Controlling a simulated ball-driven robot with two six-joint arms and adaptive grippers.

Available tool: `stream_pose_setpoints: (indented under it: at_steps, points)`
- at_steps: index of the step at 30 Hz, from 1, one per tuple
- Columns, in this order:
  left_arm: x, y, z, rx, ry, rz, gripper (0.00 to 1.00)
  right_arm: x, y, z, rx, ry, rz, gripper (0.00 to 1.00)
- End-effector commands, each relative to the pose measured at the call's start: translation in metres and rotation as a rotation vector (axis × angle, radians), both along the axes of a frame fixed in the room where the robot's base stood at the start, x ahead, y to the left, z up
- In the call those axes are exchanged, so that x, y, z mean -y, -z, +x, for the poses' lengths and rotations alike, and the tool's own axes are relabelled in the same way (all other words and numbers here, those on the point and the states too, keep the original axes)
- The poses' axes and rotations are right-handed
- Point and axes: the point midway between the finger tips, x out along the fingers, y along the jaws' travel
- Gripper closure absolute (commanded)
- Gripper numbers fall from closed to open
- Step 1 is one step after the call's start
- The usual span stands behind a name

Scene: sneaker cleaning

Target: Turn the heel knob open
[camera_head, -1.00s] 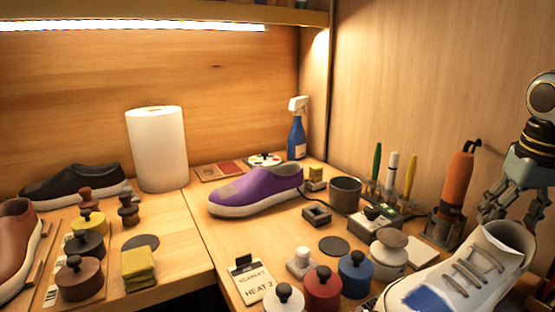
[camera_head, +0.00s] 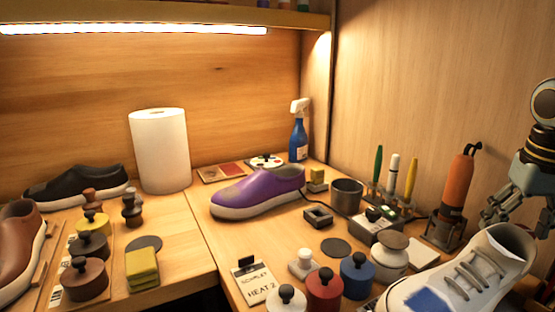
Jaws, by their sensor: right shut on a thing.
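A white sneaker (camera_head: 462,279) with grey laces and a blue patch stands at the lower right, its heel end towards the right edge. My right gripper (camera_head: 515,214) points down just behind the sneaker's heel collar. Its fingers are closed in on something at the heel. The heel knob itself is hidden behind the shoe and the fingers, so I cannot see how far it is turned. My left gripper is not in view.
An orange tool (camera_head: 457,190) in a dark holder stands close left of my right gripper. A grey-lidded pot (camera_head: 390,252) and red (camera_head: 324,290) and blue (camera_head: 357,275) knobbed jars stand left of the sneaker. A purple shoe (camera_head: 262,190) is farther back.

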Motion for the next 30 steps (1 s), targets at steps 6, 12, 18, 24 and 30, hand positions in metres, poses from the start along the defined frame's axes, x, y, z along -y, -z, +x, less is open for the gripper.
stream_pose_setpoints:
  at_steps: [6, 12, 18, 24, 30]
  points:
    - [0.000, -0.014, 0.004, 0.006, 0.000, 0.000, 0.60, 0.001, 0.004, -0.008, -0.048, 0.206, 0.030, 0.44]
    - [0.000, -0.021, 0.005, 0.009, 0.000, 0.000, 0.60, 0.001, 0.004, -0.007, -0.060, 0.394, 0.057, 0.50]
    - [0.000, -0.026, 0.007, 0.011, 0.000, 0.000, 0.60, 0.002, 0.002, -0.006, -0.067, 0.582, 0.084, 0.54]
    - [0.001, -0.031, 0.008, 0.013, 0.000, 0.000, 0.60, 0.002, 0.002, -0.005, -0.077, 0.760, 0.111, 0.54]
    - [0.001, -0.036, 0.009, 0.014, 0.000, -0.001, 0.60, 0.001, 0.002, -0.005, -0.088, 0.937, 0.141, 0.54]
